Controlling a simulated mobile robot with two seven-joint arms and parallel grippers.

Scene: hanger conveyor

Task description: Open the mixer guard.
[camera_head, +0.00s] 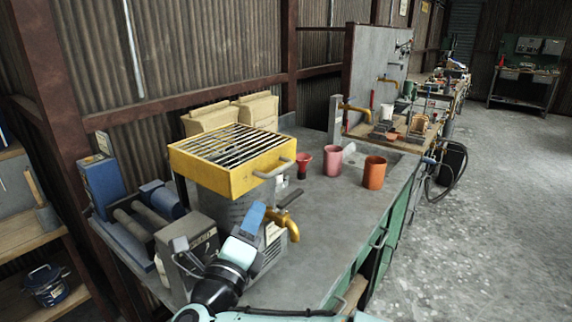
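The mixer guard (185,171) is a yellow box frame with a dark wire grate on top. It lies level and closed over the grey mixer body on the bench. A light handle (272,170) sticks out from its front right side. My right gripper (216,232) is below and in front of the guard, near the mixer's front. Its fingers look spread apart with nothing visible between them, and it is apart from the handle. A brass tap (291,226) and a dark lever (289,198) are just right of it. My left gripper is not in view.
A red funnel-like cup (303,163), a pink cup (332,160) and an orange cup (374,172) stand right of the mixer on the grey bench (335,220). Blue boxes (101,183) and cylinders crowd the left side. Beige containers (207,119) stand behind. Open floor lies right.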

